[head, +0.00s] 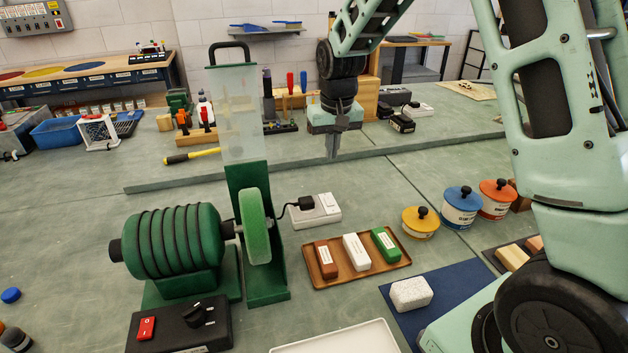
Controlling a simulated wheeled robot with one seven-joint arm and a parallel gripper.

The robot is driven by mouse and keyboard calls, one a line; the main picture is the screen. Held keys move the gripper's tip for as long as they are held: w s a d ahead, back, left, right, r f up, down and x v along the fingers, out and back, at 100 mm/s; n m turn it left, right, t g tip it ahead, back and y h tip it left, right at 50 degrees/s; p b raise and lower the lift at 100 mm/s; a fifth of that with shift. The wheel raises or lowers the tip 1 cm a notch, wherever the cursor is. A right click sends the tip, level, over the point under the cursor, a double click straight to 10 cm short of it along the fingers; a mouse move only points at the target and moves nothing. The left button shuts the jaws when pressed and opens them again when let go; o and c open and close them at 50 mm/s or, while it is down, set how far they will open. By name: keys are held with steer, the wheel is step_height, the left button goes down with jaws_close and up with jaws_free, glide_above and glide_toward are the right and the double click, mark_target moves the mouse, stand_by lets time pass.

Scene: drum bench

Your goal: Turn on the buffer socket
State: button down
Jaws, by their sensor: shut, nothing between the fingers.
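The white buffer socket (316,212) lies on the bench just right of the green buffer (172,242). A black plug (305,203) sits in its left part, with a cord running to the buffer. The socket's switch is too small to read. My gripper (333,150) is shut and empty, pointing down above the bench, behind the socket and a little to its right, apart from it. A black control box (180,325) with a red rocker switch (147,328) and a dark knob stands in front of the buffer.
A clear guard (232,110) rises behind the buffer wheel. A wooden tray (358,262) with brown, white and green bars lies in front of the socket. Yellow, blue and orange lidded pots (420,222) stand to the right. A low ledge (400,148) crosses behind.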

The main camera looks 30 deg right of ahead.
mark_target(328, 198)
steer(key=shift+w+d, duration=0.3)
steer(key=shift+w, duration=0.1)
steer(key=f+p, duration=0.1)
steer(key=f, duration=0.3)
steer(key=w+f+p, duration=0.1)
steer(key=f, duration=0.8)
steer(key=shift+w+d+f+p, duration=0.1)
steer(key=shift+w+f+p, duration=0.15)
steer(key=shift+f+p, duration=0.15)
steer(key=shift+f, duration=0.1)
